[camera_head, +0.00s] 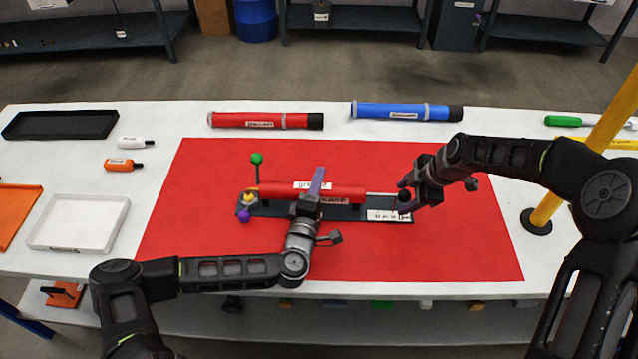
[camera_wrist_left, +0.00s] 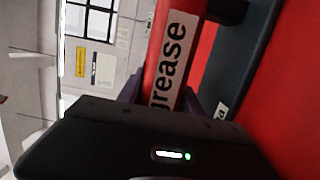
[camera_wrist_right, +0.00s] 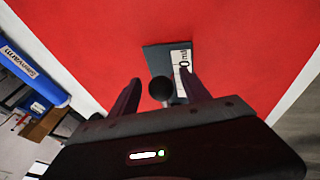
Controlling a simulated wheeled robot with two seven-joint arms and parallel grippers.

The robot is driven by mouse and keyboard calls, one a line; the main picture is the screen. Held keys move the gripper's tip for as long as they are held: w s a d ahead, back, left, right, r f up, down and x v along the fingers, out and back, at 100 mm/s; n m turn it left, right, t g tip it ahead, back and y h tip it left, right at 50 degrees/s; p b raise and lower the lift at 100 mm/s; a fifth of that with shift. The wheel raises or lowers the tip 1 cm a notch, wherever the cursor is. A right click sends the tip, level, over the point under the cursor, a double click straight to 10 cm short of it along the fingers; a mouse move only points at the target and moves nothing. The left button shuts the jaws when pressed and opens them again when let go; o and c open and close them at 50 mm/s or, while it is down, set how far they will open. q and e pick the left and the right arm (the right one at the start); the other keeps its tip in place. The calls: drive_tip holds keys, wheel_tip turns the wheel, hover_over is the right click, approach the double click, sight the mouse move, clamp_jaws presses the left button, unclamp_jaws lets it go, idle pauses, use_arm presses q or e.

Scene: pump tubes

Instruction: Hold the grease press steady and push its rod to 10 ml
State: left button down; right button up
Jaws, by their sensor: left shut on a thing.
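The grease press is a red tube (camera_head: 348,189) lying on a dark base (camera_head: 275,211) in the middle of the table. My left gripper (camera_head: 314,190) is shut around the middle of the tube. In the left wrist view the tube's "grease" label (camera_wrist_left: 168,62) shows between its fingers. At the right end a rod ends in a black knob (camera_head: 404,197), beside a white scale label (camera_head: 383,215). My right gripper (camera_head: 405,195) is open at this knob. In the right wrist view the knob (camera_wrist_right: 160,88) sits between the fingers with gaps on both sides.
A red mat (camera_head: 200,240) lies under the press. A red tube (camera_head: 262,120) and a blue tube (camera_head: 400,111) lie behind it. A green-topped stick (camera_head: 257,160) stands at the base's left end. A white tray (camera_head: 78,222) is left. A yellow pole (camera_head: 545,212) stands right.

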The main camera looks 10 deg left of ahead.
drive_tip(key=shift+o, duration=0.5)
drive_tip(key=shift+v, duration=3.5)
use_arm(q)
drive_tip(key=c, duration=0.7)
unclamp_jaws()
drive_tip(key=s, duration=0.8)
drive_tip(key=s+a, duration=0.1)
drive_tip(key=s, duration=0.3)
